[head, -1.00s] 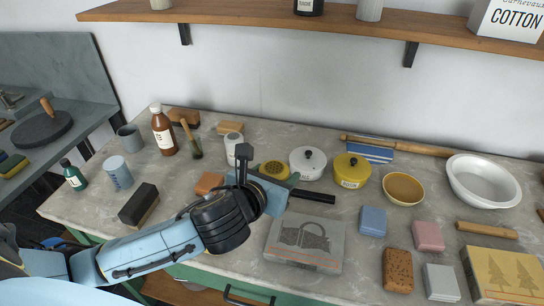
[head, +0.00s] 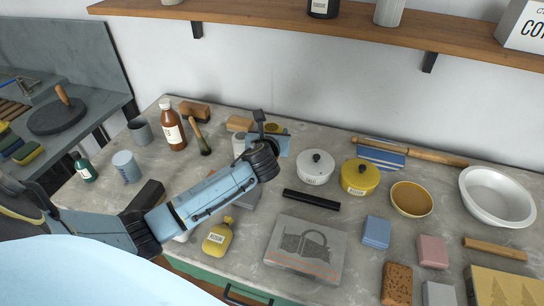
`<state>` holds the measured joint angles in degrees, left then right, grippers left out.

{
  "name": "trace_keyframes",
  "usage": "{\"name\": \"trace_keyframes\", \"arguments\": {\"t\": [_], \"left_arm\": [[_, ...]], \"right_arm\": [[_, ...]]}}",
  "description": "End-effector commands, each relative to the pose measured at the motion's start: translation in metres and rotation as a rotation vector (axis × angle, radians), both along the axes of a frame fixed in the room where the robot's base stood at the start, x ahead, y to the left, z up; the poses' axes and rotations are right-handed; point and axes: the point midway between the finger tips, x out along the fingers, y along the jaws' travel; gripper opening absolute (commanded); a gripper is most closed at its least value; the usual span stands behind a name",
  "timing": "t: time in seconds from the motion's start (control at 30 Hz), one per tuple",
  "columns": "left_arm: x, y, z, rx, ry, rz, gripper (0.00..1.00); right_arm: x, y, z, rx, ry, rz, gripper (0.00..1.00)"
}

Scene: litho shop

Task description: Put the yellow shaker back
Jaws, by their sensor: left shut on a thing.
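The yellow shaker (head: 273,127), with its perforated top, is at the back of the stone counter (head: 330,143), mostly hidden behind my left gripper. My left gripper (head: 272,139) is shut on it. I cannot tell whether the shaker's base touches the counter. A white shaker (head: 238,144) stands just left of it, partly covered by the gripper. My right gripper is not in view.
A wooden block (head: 239,124) lies behind the white shaker. A white pot (head: 316,168) and a yellow pot (head: 359,177) stand to the right. A shelf (head: 330,30) runs above.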

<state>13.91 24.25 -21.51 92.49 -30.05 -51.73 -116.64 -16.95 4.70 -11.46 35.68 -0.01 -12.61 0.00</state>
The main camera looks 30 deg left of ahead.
Motion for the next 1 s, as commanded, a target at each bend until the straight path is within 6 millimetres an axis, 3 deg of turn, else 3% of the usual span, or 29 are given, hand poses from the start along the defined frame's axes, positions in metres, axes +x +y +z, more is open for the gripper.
{"name": "trace_keyframes", "arguments": {"t": [0.1, 0.27, 0.5, 0.87, 0.9, 1.0], "left_arm": [[0.0, 0.0, -0.02, 0.001, 0.0, -0.001, 0.3], [0.0, 0.0, -0.03, 0.0, -0.001, -0.001, 0.3], [0.0, 0.0, -0.063, -0.001, 0.001, -0.001, 0.3], [0.0, 0.0, -0.065, 0.002, -0.002, -0.003, 0.3], [0.0, 0.0, -0.066, 0.002, -0.001, -0.003, 0.55], [0.0, 0.0, -0.065, 0.002, -0.001, -0.003, 0.68]], "right_arm": [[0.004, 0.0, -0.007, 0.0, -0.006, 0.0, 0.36], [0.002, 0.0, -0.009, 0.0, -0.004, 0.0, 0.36], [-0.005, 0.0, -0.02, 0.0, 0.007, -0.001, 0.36], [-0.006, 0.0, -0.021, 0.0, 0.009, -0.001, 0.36], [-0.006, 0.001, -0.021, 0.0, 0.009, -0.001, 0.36], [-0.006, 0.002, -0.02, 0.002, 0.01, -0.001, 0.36]]}}
